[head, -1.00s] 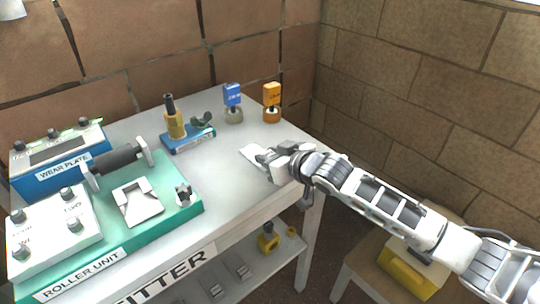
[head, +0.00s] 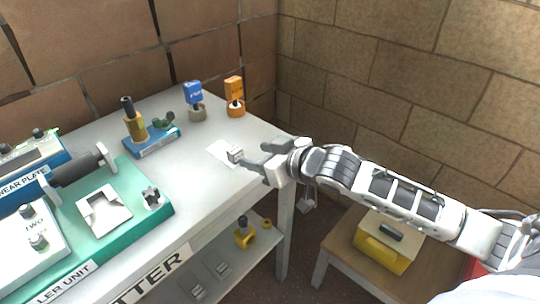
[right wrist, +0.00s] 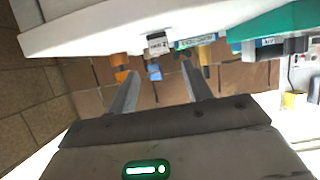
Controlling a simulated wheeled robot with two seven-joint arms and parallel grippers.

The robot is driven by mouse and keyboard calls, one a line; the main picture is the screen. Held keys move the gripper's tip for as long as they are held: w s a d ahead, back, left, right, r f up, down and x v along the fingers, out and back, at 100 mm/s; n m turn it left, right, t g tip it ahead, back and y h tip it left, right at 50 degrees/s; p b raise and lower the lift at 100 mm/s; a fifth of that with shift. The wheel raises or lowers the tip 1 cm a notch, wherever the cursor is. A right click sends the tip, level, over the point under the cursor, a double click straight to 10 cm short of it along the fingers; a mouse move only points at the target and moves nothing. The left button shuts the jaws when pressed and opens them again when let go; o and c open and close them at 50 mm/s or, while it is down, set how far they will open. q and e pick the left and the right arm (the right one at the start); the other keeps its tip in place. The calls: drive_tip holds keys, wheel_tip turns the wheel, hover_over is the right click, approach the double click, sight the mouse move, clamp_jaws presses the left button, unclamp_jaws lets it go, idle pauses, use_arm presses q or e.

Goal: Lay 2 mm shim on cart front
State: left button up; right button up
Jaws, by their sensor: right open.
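A thin white plate (head: 220,150) with a small pale block (head: 236,154) at its right end lies flat on the grey top of the cart (head: 196,182), near the right edge. I take it for the shim. In the right wrist view the block (right wrist: 158,43) shows a dark mark that looks like a 2. My right gripper (head: 254,159) is open, just right of the block, with its fingers towards it. In the right wrist view nothing is between the fingers (right wrist: 160,74). My left gripper is not in view.
A blue-tagged piece (head: 194,100) and an orange-tagged piece (head: 235,97) stand at the back. A blue-based fixture (head: 152,143) and the green roller unit (head: 130,222) are left. A stool (head: 338,246) with a yellow box (head: 380,254) stands below my right arm.

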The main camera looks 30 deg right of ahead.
drive_tip(key=s+a+f+g, duration=0.1)
drive_tip(key=s+a+f, duration=0.2)
drive_tip(key=s+f, duration=0.6)
drive_tip(key=s+a+f+m+g+h, duration=0.1)
drive_tip(key=s+a+f, duration=0.3)
drive_tip(key=s+f, duration=0.5)
drive_tip(key=shift+s+h, duration=0.3)
drive_tip(key=shift+s, duration=0.4)
drive_tip(key=shift+a, duration=0.1)
idle(0.9)
